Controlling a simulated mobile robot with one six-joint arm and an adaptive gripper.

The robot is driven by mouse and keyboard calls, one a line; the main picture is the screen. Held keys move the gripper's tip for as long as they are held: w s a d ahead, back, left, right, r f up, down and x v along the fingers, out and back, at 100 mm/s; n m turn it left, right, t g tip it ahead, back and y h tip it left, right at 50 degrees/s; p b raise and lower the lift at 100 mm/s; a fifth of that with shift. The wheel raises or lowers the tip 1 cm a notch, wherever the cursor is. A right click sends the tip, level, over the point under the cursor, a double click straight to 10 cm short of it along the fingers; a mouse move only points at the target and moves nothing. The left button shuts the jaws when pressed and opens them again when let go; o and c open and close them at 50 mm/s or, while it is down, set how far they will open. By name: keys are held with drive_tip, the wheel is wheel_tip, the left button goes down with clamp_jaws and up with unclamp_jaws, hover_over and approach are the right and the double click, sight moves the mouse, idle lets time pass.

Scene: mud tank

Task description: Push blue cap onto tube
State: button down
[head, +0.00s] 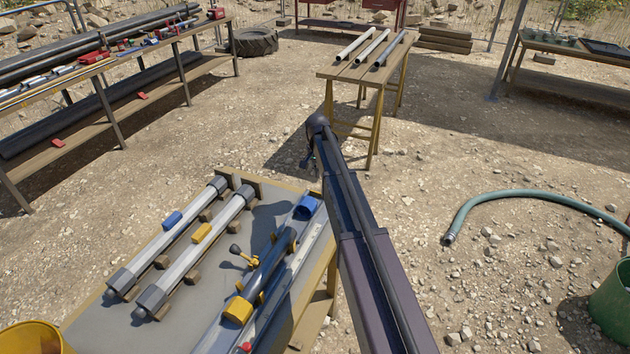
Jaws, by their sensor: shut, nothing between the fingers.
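A blue cap (307,206) is at the far end of a dark tube (268,268), beside my arm. The tube lies at a slant along the right side of a grey-topped workbench. I cannot tell how far the cap sits over the tube end. A yellow cap (238,309) is at the tube's near end. A yellow lever with a black knob (240,254) stands just left of the tube. My arm crosses the picture from the bottom centre to above the bench. My gripper does not show; the arm may hide it.
Two pale tubes with grey ends, one with a blue block (172,220) and one with a yellow block (201,233), rest on wooden supports. A small table (350,72) holds several tubes behind. A green hose (520,194) lies on open gravel at right.

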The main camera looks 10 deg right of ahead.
sight(298, 229)
drive_tip(key=shift+f+b, duration=4.85)
drive_tip(key=shift+f, duration=0.15)
drive_tip(key=s, duration=0.1)
drive_tip(key=a, duration=0.1)
drive_tip(key=s, duration=0.1)
drive_tip(key=shift+s+a+r, duration=0.25)
drive_tip(key=shift+s+a, duration=0.05)
drive_tip(key=shift+a, duration=0.1)
drive_tip(key=shift+s+a, duration=0.3)
drive_tip(key=shift+s, duration=0.05)
drive_tip(key=s+a, duration=0.2)
drive_tip(key=s, duration=0.1)
drive_tip(key=s+a, duration=0.2)
drive_tip(key=s, duration=0.1)
drive_tip(key=s+a, duration=0.3)
drive_tip(key=s, duration=0.1)
drive_tip(key=shift+a, duration=0.1)
drive_tip(key=shift+w, duration=0.15)
